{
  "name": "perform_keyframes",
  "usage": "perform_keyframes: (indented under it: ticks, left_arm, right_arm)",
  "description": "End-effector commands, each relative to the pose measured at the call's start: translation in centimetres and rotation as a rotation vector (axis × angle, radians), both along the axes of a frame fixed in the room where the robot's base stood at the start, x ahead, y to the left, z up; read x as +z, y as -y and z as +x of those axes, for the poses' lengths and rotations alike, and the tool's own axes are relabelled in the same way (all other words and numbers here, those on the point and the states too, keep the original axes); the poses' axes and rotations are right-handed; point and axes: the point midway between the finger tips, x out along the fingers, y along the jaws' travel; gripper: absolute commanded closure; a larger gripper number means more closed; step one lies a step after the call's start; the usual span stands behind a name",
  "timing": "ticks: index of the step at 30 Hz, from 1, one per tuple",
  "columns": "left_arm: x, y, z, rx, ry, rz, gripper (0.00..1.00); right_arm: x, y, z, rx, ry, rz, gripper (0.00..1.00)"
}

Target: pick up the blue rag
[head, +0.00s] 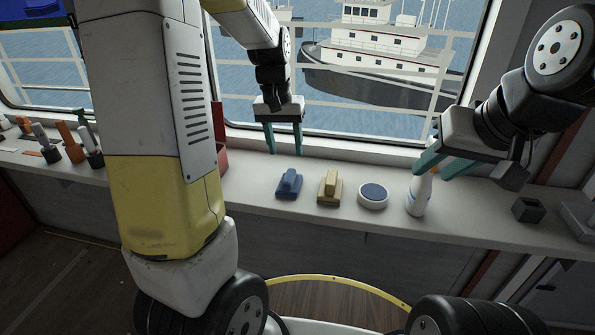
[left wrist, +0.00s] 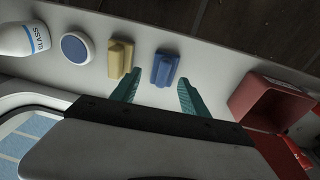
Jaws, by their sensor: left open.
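The blue rag (head: 289,184) is a folded cloth with a raised ridge, lying on the white sill-like counter. It also shows in the left wrist view (left wrist: 165,69), just beyond the gap between my fingertips. My left gripper (head: 285,152) is open and empty, pointing down above the counter behind the rag, apart from it. Its two green fingers also show in the left wrist view (left wrist: 160,80). My right gripper (head: 437,170) has its green fingers apart, at the upper part of the white bottle; I cannot tell whether it touches the bottle.
A yellow rag (head: 329,190) lies right beside the blue one. Further right are a round blue-topped tin (head: 373,196), the white bottle (head: 417,196) and a small dark block (head: 528,210). A red bin (left wrist: 270,99) stands on the blue rag's other side. The window is behind.

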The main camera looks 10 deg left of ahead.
Motion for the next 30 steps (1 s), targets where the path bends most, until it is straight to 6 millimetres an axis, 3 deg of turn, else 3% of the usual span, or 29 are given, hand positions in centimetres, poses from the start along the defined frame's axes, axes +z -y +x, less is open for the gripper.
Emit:
perform_keyframes:
  ticks: [1, 3, 8, 25, 30]
  left_arm:
    - [-1.7, 0.0, 1.1, -0.004, -0.032, 0.022, 0.47]
    - [-3.3, -0.1, 2.3, -0.005, -0.059, 0.046, 0.47]
    - [-5.6, -0.3, 3.6, -0.009, -0.095, 0.08, 0.47]
    - [-12.7, -0.8, 4.6, -0.009, -0.106, 0.089, 0.47]
    - [-13.8, -0.8, 4.6, -0.01, -0.103, 0.088, 0.47]
  right_arm:
    - [0.0, 0.0, 0.0, 0.0, 0.0, 0.0, 0.64]
    - [0.0, 0.0, 0.0, 0.0, 0.0, 0.0, 0.64]
    - [0.0, 0.0, 0.0, 0.0, 0.0, 0.0, 0.64]
    - [0.0, 0.0, 0.0, 0.0, 0.0, 0.0, 0.64]
    - [0.0, 0.0, 0.0, 0.0, 0.0, 0.0, 0.64]
